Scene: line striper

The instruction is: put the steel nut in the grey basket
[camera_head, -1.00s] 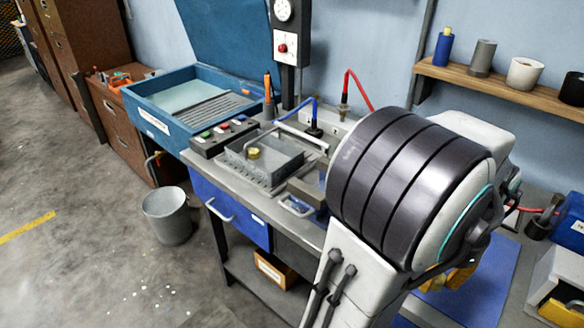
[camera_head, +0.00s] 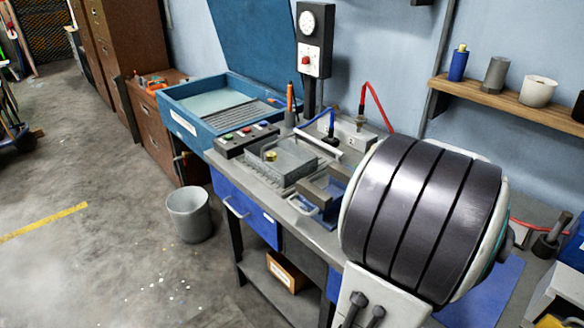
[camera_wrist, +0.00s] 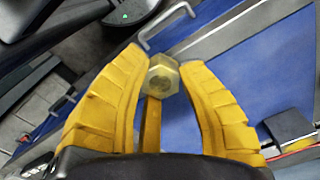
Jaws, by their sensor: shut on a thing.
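The wrist view shows my gripper (camera_wrist: 162,78) with its yellow fingers closed on a hexagonal steel nut (camera_wrist: 163,76), which looks pale brassy in this light. The nut sits between the fingertips, its hole facing the camera. In the head view, my large dark arm joint hides the gripper and nut. The grey basket (camera_head: 296,162) stands on the bench in the head view, left of my arm. A small yellow, brass-like piece (camera_head: 270,156) shows inside the basket. The basket cannot be clearly made out in the wrist view.
A control box with buttons (camera_head: 246,139) and a blue wash tub (camera_head: 183,114) stand left of the basket. A blue hose and a red hose (camera_head: 378,108) rise behind it. A grey block in a blue holder (camera_head: 325,187) lies at its right. A bucket (camera_head: 189,214) stands on the floor.

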